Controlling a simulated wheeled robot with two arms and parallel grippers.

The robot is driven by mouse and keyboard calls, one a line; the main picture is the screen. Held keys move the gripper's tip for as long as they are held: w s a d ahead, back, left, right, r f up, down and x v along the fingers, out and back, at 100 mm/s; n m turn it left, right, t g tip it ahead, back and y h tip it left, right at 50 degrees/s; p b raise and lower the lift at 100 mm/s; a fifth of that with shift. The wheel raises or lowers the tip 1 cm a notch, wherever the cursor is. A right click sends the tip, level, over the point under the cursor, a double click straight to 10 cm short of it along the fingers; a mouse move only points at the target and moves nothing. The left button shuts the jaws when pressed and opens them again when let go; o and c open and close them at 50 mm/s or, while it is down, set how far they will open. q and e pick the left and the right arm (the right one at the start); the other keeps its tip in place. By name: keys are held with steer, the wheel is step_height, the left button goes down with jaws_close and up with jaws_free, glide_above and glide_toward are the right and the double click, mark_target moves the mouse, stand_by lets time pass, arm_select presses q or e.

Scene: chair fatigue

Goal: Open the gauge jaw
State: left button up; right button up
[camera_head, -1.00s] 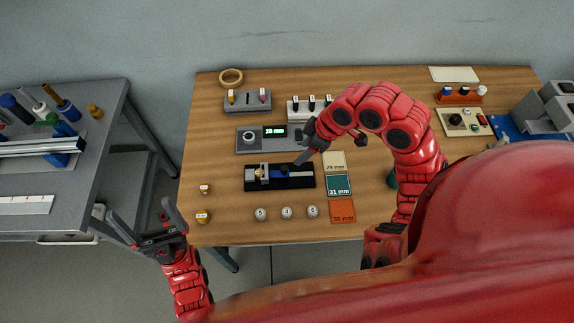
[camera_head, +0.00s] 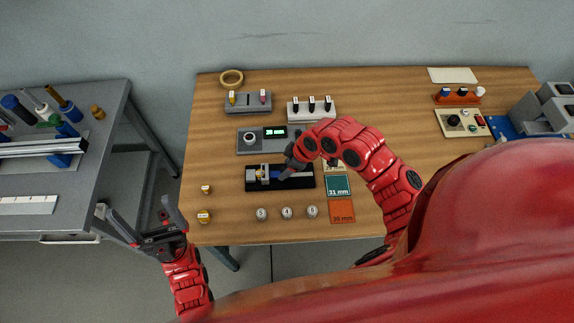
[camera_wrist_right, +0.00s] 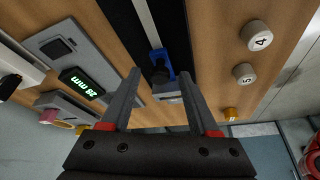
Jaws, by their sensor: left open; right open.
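The gauge (camera_head: 307,183) is a black base with a rail on the wooden table, carrying a blue slider and a grey jaw block near its left end. My right gripper (camera_head: 283,171) is open and low over the gauge, beside the blue slider. In the right wrist view, the blue slider (camera_wrist_right: 158,62) with its dark knob lies between the fingertips of my right gripper (camera_wrist_right: 159,75); I cannot tell whether they touch. The grey jaw block (camera_wrist_right: 168,97) shows further in between the fingers. My left gripper (camera_head: 157,222) is open and empty, off the table's front left corner.
A grey display box (camera_head: 262,139) with green digits stands behind the gauge. A teal card (camera_head: 337,185) and an orange card (camera_head: 342,211) lie to its right. Several numbered round weights (camera_head: 287,212) stand in front. Peg holders (camera_head: 248,102) stand behind.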

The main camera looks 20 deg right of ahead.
jaws_close()
steer(key=shift+d, duration=0.1)
stand_by(1.2)
